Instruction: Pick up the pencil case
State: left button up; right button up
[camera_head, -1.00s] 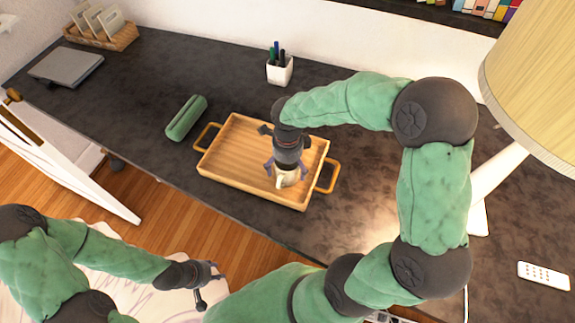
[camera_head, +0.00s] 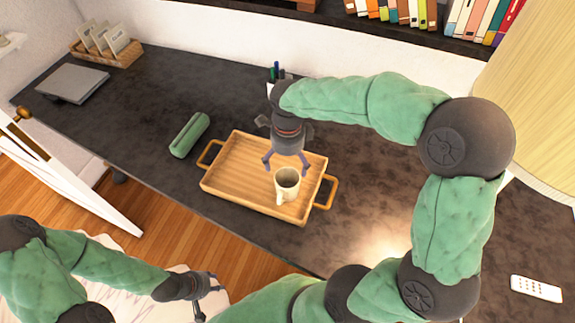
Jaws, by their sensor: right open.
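The green pencil case (camera_head: 190,135) lies on the dark desk, just left of the wooden tray (camera_head: 222,188), apart from it. My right gripper (camera_head: 285,163) is open and empty above the tray, over a white mug (camera_head: 287,185) standing in the tray's right part. The pencil case is to the left of this gripper. My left gripper (camera_head: 207,296) is low in the picture, in front of the desk's edge and well away from the pencil case. Its fingers are too small and dark to tell their opening.
A pen holder with pens (camera_head: 276,74) stands behind my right gripper, partly hidden by it. A laptop (camera_head: 72,82) and an organizer (camera_head: 104,54) are at the far left. A remote (camera_head: 537,288) lies at right, near a lamp (camera_head: 535,100). The desk left of the pencil case is clear.

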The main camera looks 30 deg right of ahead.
aim_at(188, 138)
jog(key=i+j+z, duration=0.1)
jog(key=i+j, duration=0.15)
jog(key=i+j+z, duration=0.1)
jog(key=j, duration=0.3)
jog(key=i+j+z, duration=0.1)
jog(key=i+j, duration=0.2)
jog(key=i+j+z, duration=0.1)
jog(key=j, duration=0.35)
jog(key=i+j+z, duration=0.1)
jog(key=i+j, duration=0.2)
jog(key=i+j+z, duration=0.1)
jog(key=j, duration=0.35)
